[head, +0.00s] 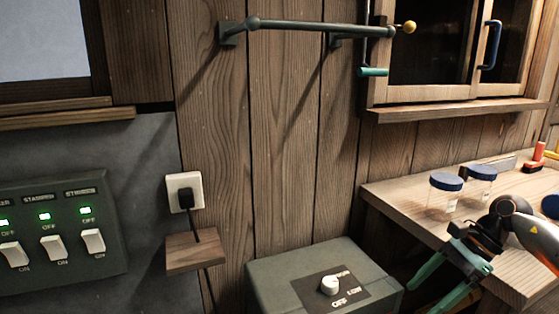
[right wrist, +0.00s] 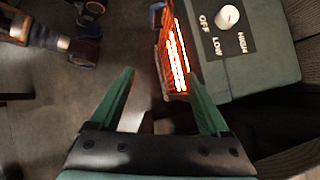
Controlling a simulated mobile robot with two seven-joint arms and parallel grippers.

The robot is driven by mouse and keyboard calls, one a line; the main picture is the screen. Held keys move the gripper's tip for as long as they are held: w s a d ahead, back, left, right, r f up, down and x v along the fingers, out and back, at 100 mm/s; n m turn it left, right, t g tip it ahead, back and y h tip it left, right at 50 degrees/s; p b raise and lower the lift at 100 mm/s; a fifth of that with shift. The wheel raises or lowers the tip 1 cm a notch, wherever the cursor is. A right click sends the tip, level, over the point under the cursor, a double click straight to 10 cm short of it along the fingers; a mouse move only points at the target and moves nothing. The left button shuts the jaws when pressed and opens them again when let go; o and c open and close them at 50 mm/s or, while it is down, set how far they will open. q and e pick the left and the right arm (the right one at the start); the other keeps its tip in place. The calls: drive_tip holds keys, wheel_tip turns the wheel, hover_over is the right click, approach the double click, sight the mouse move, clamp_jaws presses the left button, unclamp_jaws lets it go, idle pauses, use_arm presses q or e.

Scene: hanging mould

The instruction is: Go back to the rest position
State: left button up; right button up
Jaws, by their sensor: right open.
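My right gripper (head: 421,299) has green fingers and is in the lower right of the head view, in front of the workbench and right of a grey heater box. Its fingers are spread apart, with nothing seen between them. The right wrist view shows the same open gripper (right wrist: 160,76), fingers apart. The grey heater (head: 285,267) has a white dial on top. In the right wrist view the heater (right wrist: 270,75) lies beyond the right finger, its front bars glowing orange. My left gripper is not in the head view.
The workbench (head: 400,200) at right carries two blue-lidded jars (head: 444,192). A rail (head: 320,27) with a teal-ended hook (head: 373,72) is on the wall, beside a cabinet (head: 450,95). At left are a switch panel (head: 70,265) and a plugged socket (head: 184,193).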

drive_tip(key=s+a+f+m+t+y, duration=0.2)
drive_tip(key=a+f+m+t+y, duration=0.6)
drive_tip(key=m, duration=1.2)
drive_tip(key=s+d+f+m+h, duration=0.5)
drive_tip(key=s+f+m+h, duration=0.2)
drive_tip(key=s+f+m, duration=0.4)
drive_tip(key=s+d+f+m+h, duration=0.5)
drive_tip(key=s+f+m+h, duration=0.25)
drive_tip(key=m, duration=0.55)
drive_tip(key=a+m+t+y, duration=0.1)
drive_tip(key=a+m+y, duration=0.2)
drive_tip(key=a+m, duration=0.95)
use_arm(q)
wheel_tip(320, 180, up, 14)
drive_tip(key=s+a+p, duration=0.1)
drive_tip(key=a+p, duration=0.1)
drive_tip(key=p, duration=1.6)
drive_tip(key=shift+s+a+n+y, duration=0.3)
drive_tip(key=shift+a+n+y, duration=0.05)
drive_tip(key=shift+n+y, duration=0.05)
use_arm(e)
wheel_tip(320, 180, up, 14)
drive_tip(key=a+n+h, duration=0.1)
drive_tip(key=a+n, duration=0.1)
drive_tip(key=n, duration=0.2)
drive_tip(key=shift+s+a+f+t, duration=0.25)
drive_tip(key=shift+s+a+t, duration=0.05)
drive_tip(key=shift+s, duration=0.15)
